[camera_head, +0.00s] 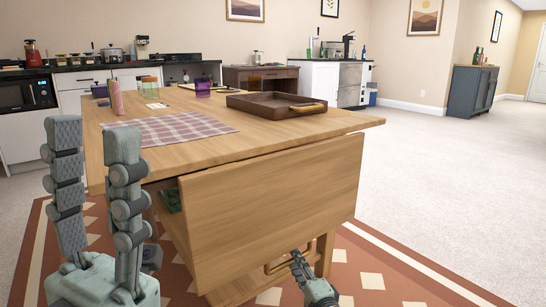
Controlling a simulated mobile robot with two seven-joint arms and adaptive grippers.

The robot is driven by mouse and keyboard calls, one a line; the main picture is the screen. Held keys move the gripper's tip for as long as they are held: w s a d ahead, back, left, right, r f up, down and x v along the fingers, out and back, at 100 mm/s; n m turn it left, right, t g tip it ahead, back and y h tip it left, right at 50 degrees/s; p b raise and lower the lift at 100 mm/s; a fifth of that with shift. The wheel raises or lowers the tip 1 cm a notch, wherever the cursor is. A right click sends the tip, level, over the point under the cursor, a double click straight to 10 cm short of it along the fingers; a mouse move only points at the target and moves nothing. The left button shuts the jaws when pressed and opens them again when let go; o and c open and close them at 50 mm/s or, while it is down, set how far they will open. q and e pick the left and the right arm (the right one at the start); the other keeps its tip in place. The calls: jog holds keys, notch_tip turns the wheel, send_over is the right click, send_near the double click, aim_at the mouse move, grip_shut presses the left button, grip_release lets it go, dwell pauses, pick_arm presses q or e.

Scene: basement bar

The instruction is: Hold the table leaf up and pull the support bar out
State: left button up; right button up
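The wooden table (250,136) fills the middle. Its leaf (275,200) hangs down at a slant on the near side, below the tabletop edge. A gold handle (281,265) shows at the leaf's lower edge; I cannot tell whether it belongs to the leaf or to a support bar behind it. No support bar can be made out clearly. My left gripper (94,135) is open and empty, fingers pointing up, left of the leaf and apart from it. My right gripper (301,264) is low beside the gold handle, partly cut off; its fingers' state and any contact are unclear.
On the table lie a brown tray (250,103), a checked cloth (172,128), a pink bottle (116,97) and a purple cup (202,88). A small green thing (171,199) shows beside the leaf's left edge. Carpet (430,175) is clear at right.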

grip_shut()
jog(key=s+d+r+p, duration=0.1)
jog(key=s+d+p, duration=0.3)
jog(key=s+p, duration=0.1)
jog(key=shift+s+d+r+g+p, duration=0.15)
jog(key=shift+s+d+g+p, duration=0.2)
jog(key=shift+s, duration=0.35)
